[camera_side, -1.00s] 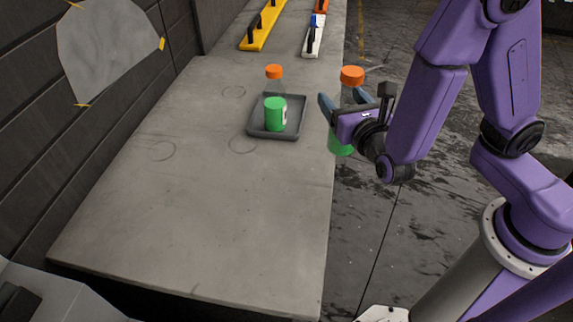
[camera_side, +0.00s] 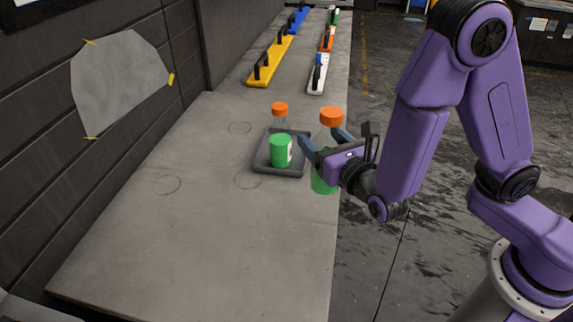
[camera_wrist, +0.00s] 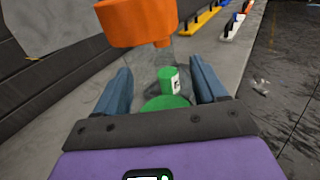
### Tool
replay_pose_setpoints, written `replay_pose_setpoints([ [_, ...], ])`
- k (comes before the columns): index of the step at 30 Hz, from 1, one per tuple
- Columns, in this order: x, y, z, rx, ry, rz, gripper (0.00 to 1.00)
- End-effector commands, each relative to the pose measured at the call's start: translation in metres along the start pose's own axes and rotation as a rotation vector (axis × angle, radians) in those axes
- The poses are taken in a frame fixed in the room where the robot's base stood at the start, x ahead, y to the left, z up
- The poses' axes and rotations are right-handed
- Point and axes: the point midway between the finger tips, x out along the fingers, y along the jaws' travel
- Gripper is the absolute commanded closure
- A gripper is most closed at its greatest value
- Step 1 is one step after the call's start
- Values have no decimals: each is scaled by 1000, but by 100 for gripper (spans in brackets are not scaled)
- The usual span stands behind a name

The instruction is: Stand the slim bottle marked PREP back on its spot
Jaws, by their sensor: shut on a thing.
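My gripper (camera_side: 323,140) is shut on a bottle (camera_side: 324,173) with an orange cap, clear upper part and green contents. It holds this bottle upright at the right edge of the bench. The held bottle (camera_wrist: 140,22) fills the upper middle of the wrist view, between the two fingers. Its label is hidden, so I cannot read PREP on it. A similar second bottle (camera_side: 280,151) stands in a dark grey tray (camera_side: 279,171), left of my gripper. Its white label is too small to read. Faint circles mark the bench: a back one (camera_side: 239,128), a front one (camera_side: 247,180) and a left one (camera_side: 165,186).
The grey bench (camera_side: 190,240) is bare at the front and left. Toward the back lie a yellow handled bar (camera_side: 270,62), a white one (camera_side: 317,78) and several others. A dark wall with a taped grey sheet (camera_side: 118,85) borders the left side.

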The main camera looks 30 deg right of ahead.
Motion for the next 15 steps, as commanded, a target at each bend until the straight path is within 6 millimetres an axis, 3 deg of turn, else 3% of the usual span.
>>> replay_pose_setpoints([
  [10,18,10,-9,0,0,-2,67],
  [15,46,25,-29,-3,1,-2,67],
])
